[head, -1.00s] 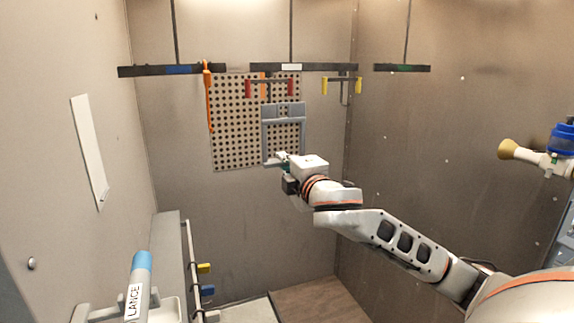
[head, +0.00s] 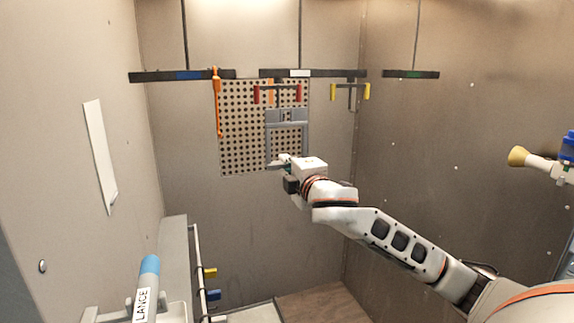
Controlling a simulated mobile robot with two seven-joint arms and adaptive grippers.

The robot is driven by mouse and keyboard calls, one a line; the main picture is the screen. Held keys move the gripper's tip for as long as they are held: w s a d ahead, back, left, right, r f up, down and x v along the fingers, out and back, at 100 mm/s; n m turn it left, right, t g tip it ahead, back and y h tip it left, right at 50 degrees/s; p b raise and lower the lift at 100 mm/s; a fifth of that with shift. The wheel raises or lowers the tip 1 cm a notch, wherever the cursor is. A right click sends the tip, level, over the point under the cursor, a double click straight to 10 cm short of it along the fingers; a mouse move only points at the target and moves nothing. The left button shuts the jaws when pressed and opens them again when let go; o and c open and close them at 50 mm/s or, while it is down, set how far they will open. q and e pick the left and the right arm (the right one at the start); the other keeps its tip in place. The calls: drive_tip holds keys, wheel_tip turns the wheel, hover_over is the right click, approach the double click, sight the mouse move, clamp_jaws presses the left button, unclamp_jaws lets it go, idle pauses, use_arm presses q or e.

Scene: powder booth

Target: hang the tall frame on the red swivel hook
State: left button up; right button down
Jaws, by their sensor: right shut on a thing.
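The tall frame (head: 287,116) is a grey upright rectangle with an open middle. It is in front of the perforated panel, with its top just below the red swivel hook (head: 277,94). My right gripper (head: 279,163) is shut on the frame near its lower edge; the fingers are small and partly hidden by my wrist. The red hook hangs under the middle dark bar. From this angle I cannot tell whether the frame touches the hook. My left gripper is not in view.
A yellow hook (head: 350,92) hangs just right of the red one. An orange strap-like piece (head: 217,105) hangs at the panel's left. The perforated panel (head: 240,145) is behind the frame. A lance (head: 147,285) stands at the lower left.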

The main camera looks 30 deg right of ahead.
drive_tip(key=shift+x, duration=2.2)
drive_tip(key=shift+r, duration=0.1)
drive_tip(key=shift+f, duration=0.25)
drive_tip(key=shift+f, duration=0.35)
drive_tip(key=shift+f, duration=0.15)
drive_tip(key=c, duration=2.1)
unclamp_jaws()
drive_tip(key=v, duration=1.2)
